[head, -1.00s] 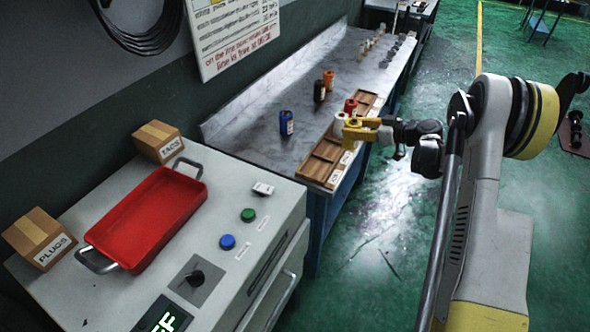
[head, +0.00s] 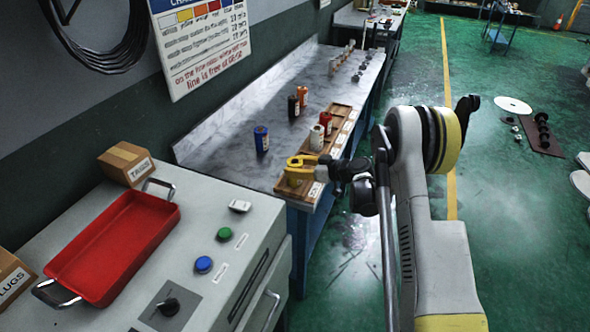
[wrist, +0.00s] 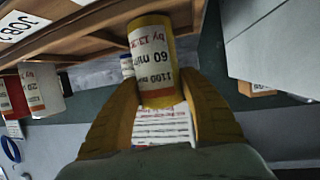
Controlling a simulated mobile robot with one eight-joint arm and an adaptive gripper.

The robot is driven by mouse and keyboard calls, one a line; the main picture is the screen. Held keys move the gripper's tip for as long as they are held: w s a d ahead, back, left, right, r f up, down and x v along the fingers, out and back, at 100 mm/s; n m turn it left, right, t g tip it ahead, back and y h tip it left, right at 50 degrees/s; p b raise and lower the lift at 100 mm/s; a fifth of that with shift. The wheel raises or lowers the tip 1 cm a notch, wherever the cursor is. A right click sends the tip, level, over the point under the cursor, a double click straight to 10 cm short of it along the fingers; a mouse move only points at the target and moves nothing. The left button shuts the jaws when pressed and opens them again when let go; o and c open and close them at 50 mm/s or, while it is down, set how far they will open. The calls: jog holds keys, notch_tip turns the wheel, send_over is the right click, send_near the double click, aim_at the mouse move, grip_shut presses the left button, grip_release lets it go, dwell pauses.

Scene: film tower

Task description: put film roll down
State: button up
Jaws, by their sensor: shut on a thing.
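My gripper (head: 296,168) is shut on a yellow film roll (wrist: 157,62) with a white printed label. In the wrist view the roll stands between the two yellow fingers, its far end overlapping the wooden tray. In the head view my gripper is at the near end of the wooden tray (head: 339,114), covering part of it. I cannot tell whether the roll touches the tray. A white roll (head: 316,138) and a red roll (head: 325,122) stand in the tray beyond my gripper. Both also show at the left of the wrist view.
Blue (head: 261,139), black (head: 293,106) and orange (head: 302,94) rolls stand on the grey bench (head: 225,150) left of the tray.

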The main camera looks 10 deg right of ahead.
jog(key=shift+f, duration=0.15)
jog(key=o, duration=1.3)
